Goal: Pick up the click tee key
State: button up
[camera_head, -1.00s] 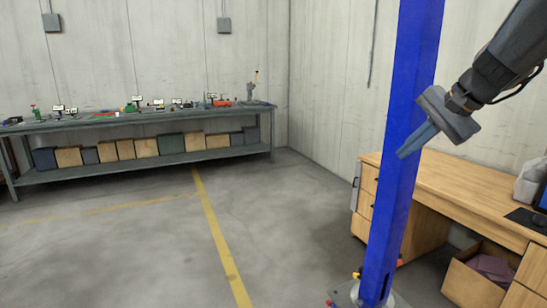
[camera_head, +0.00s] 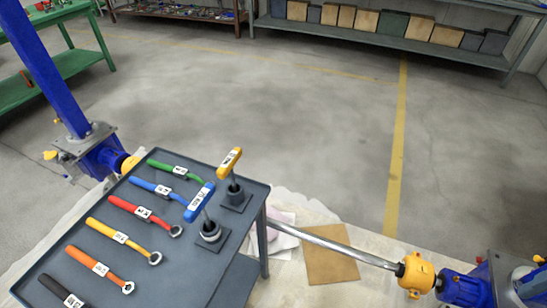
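Two T-handled keys stand upright at the right side of a dark grey cart top (camera_head: 252,187). One has a yellow-orange handle (camera_head: 229,162), the other, nearer, a blue handle (camera_head: 199,202). Each handle carries a white label too small to read, so I cannot tell which is the click tee key. The yellow one stands in a dark holder on a square plate (camera_head: 234,201); the blue one stands in a round holder on another plate (camera_head: 210,238). My gripper is not in view now.
Several coloured wrenches, among them a red one (camera_head: 142,210), lie left of the keys. A blue post (camera_head: 45,70) rises behind the cart. A metal bar (camera_head: 335,245) runs right to a yellow-and-blue jack (camera_head: 416,274). The floor behind is clear.

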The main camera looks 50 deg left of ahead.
aim_at(197, 206)
jog(key=u, duration=0.2)
jog(key=i, duration=0.4)
jog(key=u, duration=2.45)
